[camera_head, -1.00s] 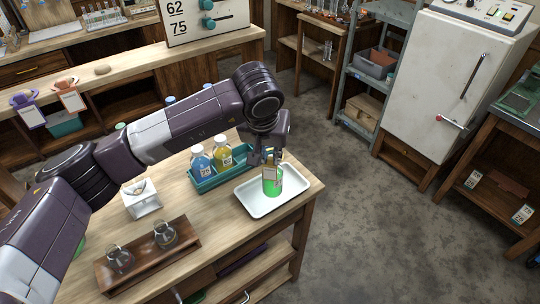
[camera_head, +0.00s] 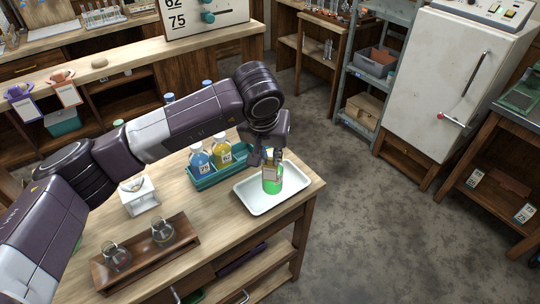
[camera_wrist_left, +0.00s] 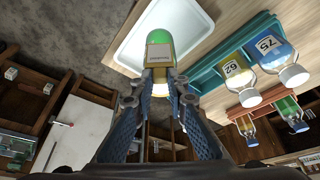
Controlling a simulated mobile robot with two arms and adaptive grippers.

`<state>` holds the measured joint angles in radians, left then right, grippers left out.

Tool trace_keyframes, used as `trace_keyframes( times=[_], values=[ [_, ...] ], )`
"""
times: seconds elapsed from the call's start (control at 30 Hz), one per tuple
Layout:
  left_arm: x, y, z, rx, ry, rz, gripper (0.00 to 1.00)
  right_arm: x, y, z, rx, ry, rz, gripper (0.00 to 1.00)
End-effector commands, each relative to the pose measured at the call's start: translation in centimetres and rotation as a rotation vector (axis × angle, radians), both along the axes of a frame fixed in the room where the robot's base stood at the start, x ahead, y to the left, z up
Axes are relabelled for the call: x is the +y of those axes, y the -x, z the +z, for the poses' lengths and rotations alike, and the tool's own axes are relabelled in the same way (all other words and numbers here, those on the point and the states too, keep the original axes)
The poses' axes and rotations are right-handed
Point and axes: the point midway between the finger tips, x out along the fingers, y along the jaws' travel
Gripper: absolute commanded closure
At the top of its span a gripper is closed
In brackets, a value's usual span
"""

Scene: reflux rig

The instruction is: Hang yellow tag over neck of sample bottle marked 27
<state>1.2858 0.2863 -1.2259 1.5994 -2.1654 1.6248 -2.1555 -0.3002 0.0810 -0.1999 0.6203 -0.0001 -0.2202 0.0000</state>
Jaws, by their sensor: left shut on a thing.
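My left gripper (camera_head: 268,157) is shut on the upper part of a bottle of green liquid (camera_head: 272,184) with a pale label. The bottle is upright at the white tray (camera_head: 252,203) on the wooden bench; I cannot tell whether its base touches the tray. In the left wrist view my left gripper (camera_wrist_left: 160,85) has its fingers around the neck of the green bottle (camera_wrist_left: 159,40), and its label is too small to read. I see no yellow tag and cannot make out a 27 on any bottle. My right gripper is not in view.
A teal rack (camera_head: 215,178) beside the tray holds a blue bottle marked 75 (camera_head: 199,162) and a yellow bottle marked 62 (camera_head: 221,153). A wooden flask stand (camera_head: 185,246) is at front left. Purple (camera_head: 26,106) and orange (camera_head: 68,94) tags hang at the back counter.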

Motion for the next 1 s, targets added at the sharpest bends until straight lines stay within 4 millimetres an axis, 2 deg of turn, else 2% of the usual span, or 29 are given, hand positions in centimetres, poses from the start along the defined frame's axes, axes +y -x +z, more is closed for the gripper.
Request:
trace_keyframes(
  times=[0.73, 0.77, 0.8, 0.93, 1.0],
  values=[
    [0.01, 0.0, 0.01, 0.0, 0.0, 0.0, 0.96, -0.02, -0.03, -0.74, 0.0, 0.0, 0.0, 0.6],
    [0.01, 0.0, 0.01, 0.0, 0.0, 0.0, 0.85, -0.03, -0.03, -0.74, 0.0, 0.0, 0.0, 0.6],
    [0.01, -0.01, 0.01, 0.0, 0.0, 0.0, 0.81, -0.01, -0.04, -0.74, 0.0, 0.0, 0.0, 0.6],
    [0.01, 0.0, 0.01, 0.0, 0.0, 0.0, 0.67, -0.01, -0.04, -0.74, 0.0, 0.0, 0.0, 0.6],
    [0.01, -0.01, 0.01, 0.0, 0.0, 0.0, 0.66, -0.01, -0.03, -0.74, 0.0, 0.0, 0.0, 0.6]
  ],
)
